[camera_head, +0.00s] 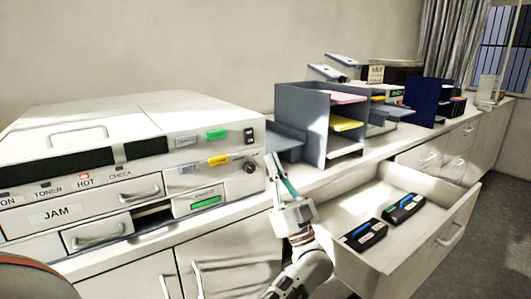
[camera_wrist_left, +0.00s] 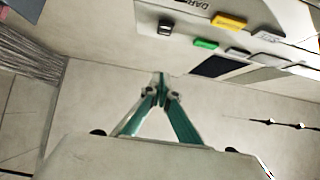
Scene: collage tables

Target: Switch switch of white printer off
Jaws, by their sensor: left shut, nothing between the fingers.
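The white printer (camera_head: 140,150) fills the left of the head view, with a black switch (camera_head: 249,136) at the upper right of its front and a dark round knob below it. My left gripper (camera_head: 270,156) is shut and empty, its teal fingers pointing up beside the printer's right front edge, lower than the switch and to its right. In the left wrist view the closed fingertips (camera_wrist_left: 160,88) are apart from the panel, and a small black control (camera_wrist_left: 165,27) shows beyond them. I cannot tell which way the switch is set. My right gripper is out of view.
An open drawer (camera_head: 455,222) holding two black-and-blue items (camera_head: 365,235) juts out right of my left arm. A grey paper organizer (camera_head: 300,118) stands on the counter right of the printer. A green button (camera_wrist_left: 206,43) and a yellow button (camera_wrist_left: 229,22) show on the panel.

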